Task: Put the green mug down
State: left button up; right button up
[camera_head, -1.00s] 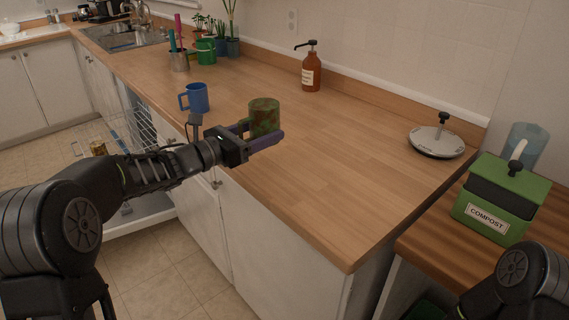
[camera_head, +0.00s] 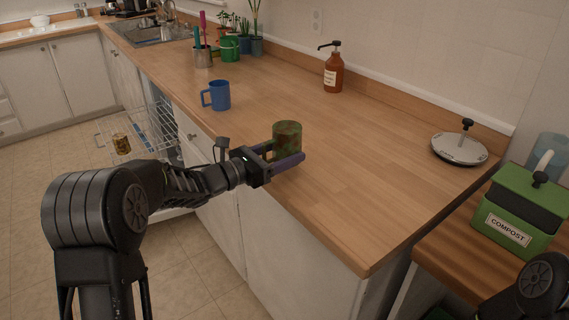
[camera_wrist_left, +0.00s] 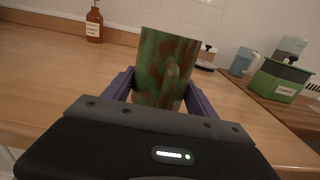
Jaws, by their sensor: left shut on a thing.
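The green mug (camera_head: 287,138) has brown patches and is upright between the fingers of my left gripper (camera_head: 284,160). It also shows in the left wrist view (camera_wrist_left: 165,68), with its handle facing the camera and a purple finger on each side. My left gripper is shut on the mug, over the front part of the wooden counter (camera_head: 330,190). The mug's base is partly hidden by the fingers, so I cannot tell whether it touches the counter. My right gripper is out of view.
A blue mug (camera_head: 216,96) stands on the counter to the left. A brown soap bottle (camera_head: 333,70) is at the back. A round grey lid-like object (camera_head: 459,149) and a green compost bin (camera_head: 519,208) are at the right. The counter right of the mug is clear.

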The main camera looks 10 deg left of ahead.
pick_arm(q)
notch_tip(320, 180, down, 4)
jog(key=shift+r, duration=0.2)
jog(key=shift+f, duration=0.1)
dwell(0.3)
jog(key=o, duration=1.7)
